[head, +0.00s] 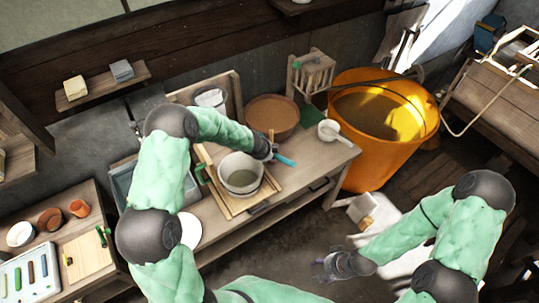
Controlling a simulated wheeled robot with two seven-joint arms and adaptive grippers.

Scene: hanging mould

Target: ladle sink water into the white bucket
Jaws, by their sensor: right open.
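A white bucket (241,188) with greenish-grey contents stands on a wooden frame on the bench. A grey sink basin (122,188) is at the bench's left end, largely hidden by my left arm. My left gripper (270,152) is above the bucket's right rim, beside a blue handle (286,161); its fingers are too small and dark to tell whether they grip it. Whether the handle belongs to a ladle is unclear. A white dipper (328,131) lies at the bench's right. My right gripper (326,265) is open and empty, low over the floor in front of the bench.
A large orange tub (368,150) stands right of the bench (300,175). A side table (88,256) with cups is at left.

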